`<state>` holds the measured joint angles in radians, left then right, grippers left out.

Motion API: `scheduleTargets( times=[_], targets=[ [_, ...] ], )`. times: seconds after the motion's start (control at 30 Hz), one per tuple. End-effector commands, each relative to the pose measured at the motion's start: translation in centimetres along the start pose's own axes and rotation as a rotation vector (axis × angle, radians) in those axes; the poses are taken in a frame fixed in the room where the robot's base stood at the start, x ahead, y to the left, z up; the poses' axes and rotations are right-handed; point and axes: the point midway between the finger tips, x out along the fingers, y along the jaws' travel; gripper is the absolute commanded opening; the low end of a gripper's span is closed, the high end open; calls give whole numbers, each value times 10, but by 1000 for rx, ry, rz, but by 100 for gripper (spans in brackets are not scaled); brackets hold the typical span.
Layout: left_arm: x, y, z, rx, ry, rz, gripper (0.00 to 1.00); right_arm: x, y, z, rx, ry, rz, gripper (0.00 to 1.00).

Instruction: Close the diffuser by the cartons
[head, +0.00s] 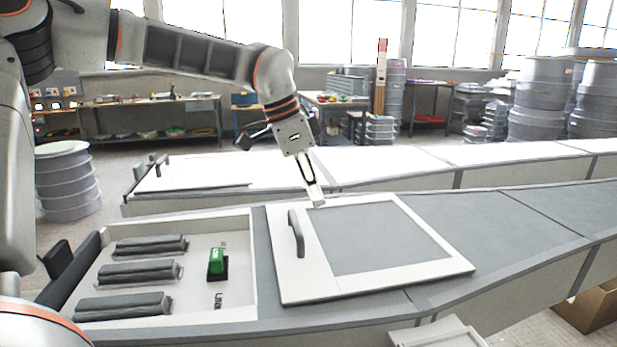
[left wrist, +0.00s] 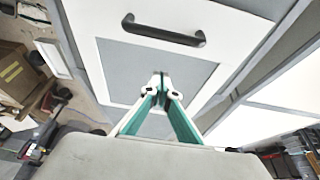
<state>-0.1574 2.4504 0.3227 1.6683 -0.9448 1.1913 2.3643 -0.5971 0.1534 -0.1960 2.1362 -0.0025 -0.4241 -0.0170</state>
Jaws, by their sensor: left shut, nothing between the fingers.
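The near diffuser (head: 257,322) is a long grey-and-white body with an open compartment at its left end. Its white cover (head: 290,277) with a grey panel lies on the top, to the right of the opening and slightly askew. A dark handle (head: 296,234) stands near the cover's left edge; it also shows in the left wrist view (left wrist: 165,36). My left gripper (head: 318,203) is shut and empty, pointing down by the cover's back edge; whether it touches is unclear. Its closed fingers show over the cover in the left wrist view (left wrist: 161,82). My right gripper is not in view.
The compartment holds dark ribbed bars (head: 140,271) and a green switch (head: 217,262). A second diffuser (head: 400,163) runs behind. A brown carton (head: 588,308) stands at the lower right; cartons (left wrist: 14,75) show in the left wrist view. Benches and round stacks are farther back.

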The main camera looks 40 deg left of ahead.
Motion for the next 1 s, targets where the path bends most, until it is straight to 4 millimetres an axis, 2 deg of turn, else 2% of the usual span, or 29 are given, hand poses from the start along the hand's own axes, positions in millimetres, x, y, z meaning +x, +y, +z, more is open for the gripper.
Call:
scheduleTargets(
  times=[0.03,0.17,0.2,0.3,0.5,0.7,1.0],
  targets=[
    [13,1,1,-1,-3,6,0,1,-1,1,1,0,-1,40],
    [36,1,1,0,-2,5,0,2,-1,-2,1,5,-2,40],
    [26,0,8,-3,6,0,0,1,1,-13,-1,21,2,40],
    [22,1,22,-1,8,-1,0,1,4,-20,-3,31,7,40],
    [22,0,37,0,4,-1,0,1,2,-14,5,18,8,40],
    [24,0,40,0,1,0,0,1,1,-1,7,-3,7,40],
    [23,-1,42,-1,1,0,0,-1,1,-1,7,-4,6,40]
  ],
)
